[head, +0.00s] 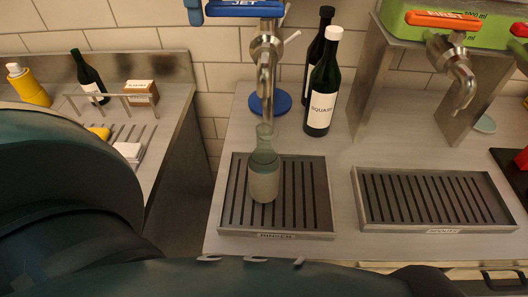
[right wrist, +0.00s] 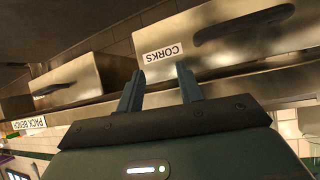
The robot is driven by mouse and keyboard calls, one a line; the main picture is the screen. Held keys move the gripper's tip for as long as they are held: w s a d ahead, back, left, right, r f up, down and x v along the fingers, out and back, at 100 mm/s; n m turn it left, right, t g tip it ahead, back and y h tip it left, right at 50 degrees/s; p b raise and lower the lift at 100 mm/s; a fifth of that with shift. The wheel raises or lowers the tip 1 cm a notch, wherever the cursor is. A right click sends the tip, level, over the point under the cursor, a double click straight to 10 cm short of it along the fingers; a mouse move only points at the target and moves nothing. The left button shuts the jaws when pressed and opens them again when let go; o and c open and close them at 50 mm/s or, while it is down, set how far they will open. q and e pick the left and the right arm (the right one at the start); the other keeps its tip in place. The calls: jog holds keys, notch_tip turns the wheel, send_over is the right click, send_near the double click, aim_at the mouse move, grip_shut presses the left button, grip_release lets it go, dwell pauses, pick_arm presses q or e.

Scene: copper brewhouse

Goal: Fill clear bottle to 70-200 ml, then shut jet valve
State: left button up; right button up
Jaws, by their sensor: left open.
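The clear bottle (head: 264,168) stands upright on the left drip tray (head: 228,222), under the silver spout of the jet valve. Its greenish see-through neck sits right at the spout tip. Its lower part looks pale; I cannot read a fill level or tell whether liquid runs. The jet valve's blue handle (head: 245,9) is cut off by the top edge; whether it is open is unclear. My left arm fills the lower left and bottom; my left gripper (head: 430,283), low at the right, is open, largely hidden. My right gripper (right wrist: 160,72) is open and empty before a drawer labelled CORKS (right wrist: 200,50).
A dark SQUASH bottle (head: 322,88) and another dark bottle (head: 314,45) stand right of the jet spout, near a blue disc (head: 270,103). A second tap with an orange handle (head: 445,18) hangs above the empty right drip tray (head: 362,212). A side counter at left holds a yellow bottle (head: 32,88).

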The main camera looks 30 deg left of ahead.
pick_arm(q)
jog(key=o, duration=0.4)
jog(key=shift+o, duration=0.3)
notch_tip(320, 180, up, 7)
jog(key=p, duration=0.5)
pick_arm(e)
notch_tip(320, 180, up, 5)
jog(key=shift+s, duration=0.1)
pick_arm(q)
notch_tip(320, 180, up, 13)
jog(key=shift+p, duration=0.45)
pick_arm(e)
jog(key=shift+g+h, duration=0.4)
jog(key=shift+g, duration=0.1)
jog(key=f, duration=0.1)
jog(key=d+f, duration=0.1)
jog(key=s+f, duration=0.1)
jog(key=shift+d+f, duration=0.35)
jog(key=shift+f, duration=0.05)
